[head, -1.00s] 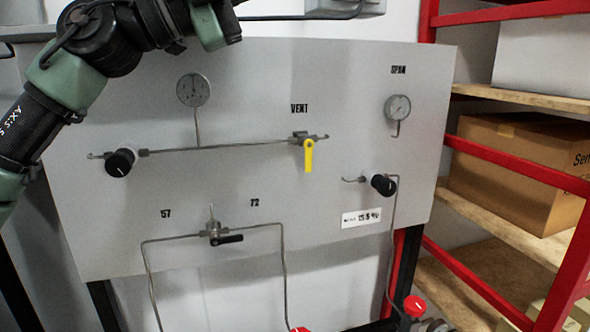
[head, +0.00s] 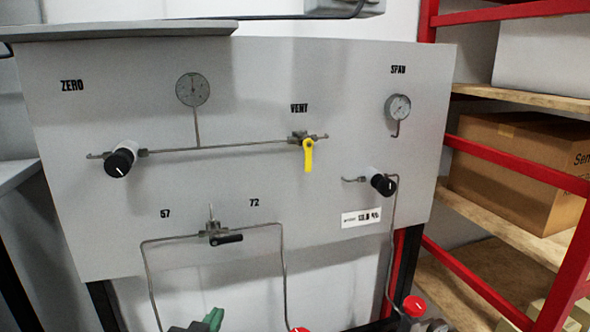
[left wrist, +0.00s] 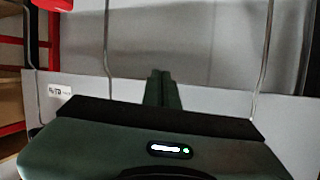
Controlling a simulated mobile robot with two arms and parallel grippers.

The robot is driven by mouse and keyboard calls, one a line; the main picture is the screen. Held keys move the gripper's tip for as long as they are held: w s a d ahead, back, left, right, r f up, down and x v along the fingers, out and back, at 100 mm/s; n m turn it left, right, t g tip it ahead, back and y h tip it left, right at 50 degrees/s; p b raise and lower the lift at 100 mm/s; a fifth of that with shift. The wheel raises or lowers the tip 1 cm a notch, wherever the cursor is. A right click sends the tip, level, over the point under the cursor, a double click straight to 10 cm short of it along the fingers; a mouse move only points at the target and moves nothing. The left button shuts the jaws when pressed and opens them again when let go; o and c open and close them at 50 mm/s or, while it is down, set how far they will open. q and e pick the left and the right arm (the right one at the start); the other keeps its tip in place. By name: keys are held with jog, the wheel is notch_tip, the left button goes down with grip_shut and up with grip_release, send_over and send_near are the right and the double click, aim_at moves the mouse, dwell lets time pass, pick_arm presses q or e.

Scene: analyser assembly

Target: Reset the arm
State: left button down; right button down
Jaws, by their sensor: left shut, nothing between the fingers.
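My left gripper (head: 213,319) shows only as a small green part at the bottom edge of the head view, in front of the lower part of the grey panel (head: 330,70). In the left wrist view its two dark green fingers (left wrist: 162,78) are together with nothing between them. The rest of my left arm is out of the head view. My right gripper is in neither view.
The panel carries a yellow-handled VENT valve (head: 308,155), two black knobs (head: 119,163) (head: 383,185), gauges (head: 192,89) (head: 399,107) and a black-handled valve (head: 226,238). Thin tubes run down. A red shelf with boxes (head: 515,165) stands right.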

pick_arm(q)
jog(key=s+a+f+g, duration=0.1)
jog(key=s+f+g, duration=0.3)
jog(key=s+f, duration=0.45)
jog(key=s+a+f+g, duration=0.25)
jog(key=s+f, duration=0.25)
jog(key=s, duration=0.6)
jog(key=s+a+f+g, duration=0.1)
jog(key=s+f+g, duration=0.45)
jog(key=s, duration=0.45)
jog(key=s+a+f+x, duration=0.1)
jog(key=s+x, duration=0.2)
jog(key=x, duration=0.9)
jog(key=s+a+x, duration=0.1)
jog(key=s+x, duration=0.2)
jog(key=x, duration=1)
jog(key=s+a+f+g, duration=0.1)
jog(key=s+a+f, duration=0.1)
jog(key=s+f, duration=1.5)
jog(key=shift+s+a+f+m+g+y, duration=0.25)
jog(key=shift+s+f+m+g+y, duration=0.05)
jog(key=shift+s+y, duration=0.15)
